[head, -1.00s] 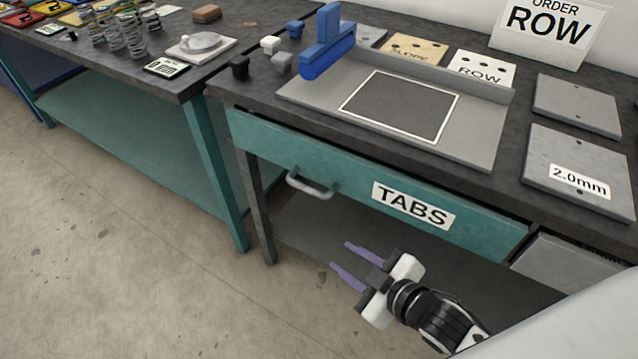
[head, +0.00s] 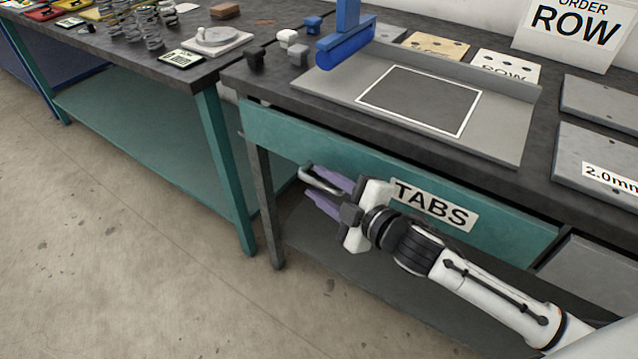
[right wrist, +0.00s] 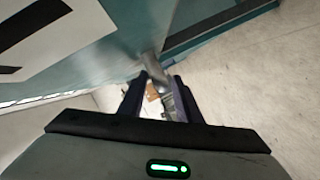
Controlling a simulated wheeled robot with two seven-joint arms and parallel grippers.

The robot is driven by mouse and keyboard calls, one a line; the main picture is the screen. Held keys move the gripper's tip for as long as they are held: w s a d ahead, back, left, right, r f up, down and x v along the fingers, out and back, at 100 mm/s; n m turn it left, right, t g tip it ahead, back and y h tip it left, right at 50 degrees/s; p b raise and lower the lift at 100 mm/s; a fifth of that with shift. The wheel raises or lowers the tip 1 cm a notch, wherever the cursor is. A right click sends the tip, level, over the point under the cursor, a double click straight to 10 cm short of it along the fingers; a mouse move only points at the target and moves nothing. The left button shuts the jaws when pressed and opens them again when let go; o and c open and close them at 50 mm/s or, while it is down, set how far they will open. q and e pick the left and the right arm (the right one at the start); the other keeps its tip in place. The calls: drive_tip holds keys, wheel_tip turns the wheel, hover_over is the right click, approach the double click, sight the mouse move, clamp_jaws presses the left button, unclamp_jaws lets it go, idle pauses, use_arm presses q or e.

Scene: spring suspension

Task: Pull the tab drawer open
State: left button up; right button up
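The tab drawer (head: 400,185) is a teal front under the right-hand table with a white TABS label (head: 434,205), and it looks shut. Its grey bar handle (head: 318,178) sits toward the drawer's left end, partly hidden by my fingers. My right gripper (head: 326,193) is open at the handle, its two purple fingers apart. In the right wrist view the handle (right wrist: 155,68) reaches in between the fingertips (right wrist: 160,98); I cannot tell whether they touch it. Part of the label (right wrist: 50,40) also shows there. My left gripper is not in view.
Above the drawer, the tabletop holds a grey tray (head: 520,145) with a blue block tool (head: 345,42), small blocks and plates. A dark table leg (head: 268,205) stands left of the handle. The floor (head: 110,250) in front is clear.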

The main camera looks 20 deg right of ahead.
drive_tip(key=shift+w+a+f, duration=0.1)
drive_tip(key=shift+w+a, duration=0.1)
drive_tip(key=shift+w, duration=0.35)
clamp_jaws()
